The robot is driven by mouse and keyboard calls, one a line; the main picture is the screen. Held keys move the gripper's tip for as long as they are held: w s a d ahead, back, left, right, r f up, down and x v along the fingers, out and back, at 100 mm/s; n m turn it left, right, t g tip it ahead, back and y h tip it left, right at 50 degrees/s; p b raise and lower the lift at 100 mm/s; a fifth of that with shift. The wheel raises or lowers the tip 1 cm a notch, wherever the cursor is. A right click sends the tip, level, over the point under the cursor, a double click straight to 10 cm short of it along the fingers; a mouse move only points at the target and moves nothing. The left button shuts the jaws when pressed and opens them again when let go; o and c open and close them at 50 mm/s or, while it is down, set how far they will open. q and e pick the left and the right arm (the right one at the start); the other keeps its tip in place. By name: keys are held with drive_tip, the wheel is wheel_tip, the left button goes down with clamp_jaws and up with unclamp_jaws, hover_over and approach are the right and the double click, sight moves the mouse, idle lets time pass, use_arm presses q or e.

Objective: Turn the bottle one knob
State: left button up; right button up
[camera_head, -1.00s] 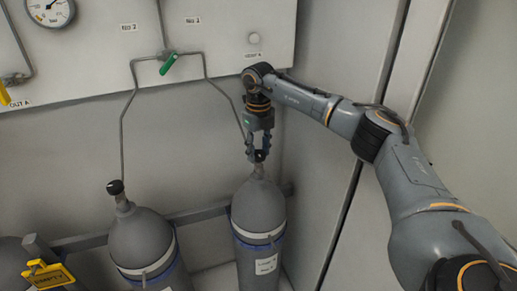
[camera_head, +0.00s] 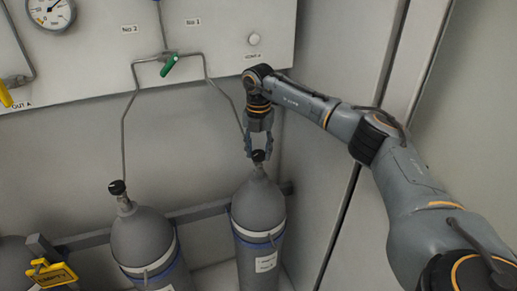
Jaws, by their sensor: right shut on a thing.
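The right-hand grey gas bottle (camera_head: 259,206) stands upright against the back wall, with a white label and a blue band. Its small black knob (camera_head: 258,156) sits on top of the neck. My right gripper (camera_head: 259,152) comes down from above and is shut on this knob, with one finger on each side. The fingers partly cover the knob. A second grey bottle (camera_head: 143,240) stands to the left, and its black knob (camera_head: 117,187) is free. My left gripper is not in view.
A panel (camera_head: 225,35) above carries a gauge (camera_head: 50,11), a green-handled valve (camera_head: 169,64) and thin pipes. A grey rail (camera_head: 200,213) runs behind the bottles. The side wall is close on the right.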

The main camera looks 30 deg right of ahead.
sight(258, 153)
drive_tip(key=m, duration=0.5)
drive_tip(key=shift+m+p, duration=0.3)
drive_tip(key=shift+p, duration=0.1)
idle(0.3)
drive_tip(key=o, duration=1.2)
drive_tip(key=shift+c, duration=0.2)
wheel_tip(258, 153, up, 12)
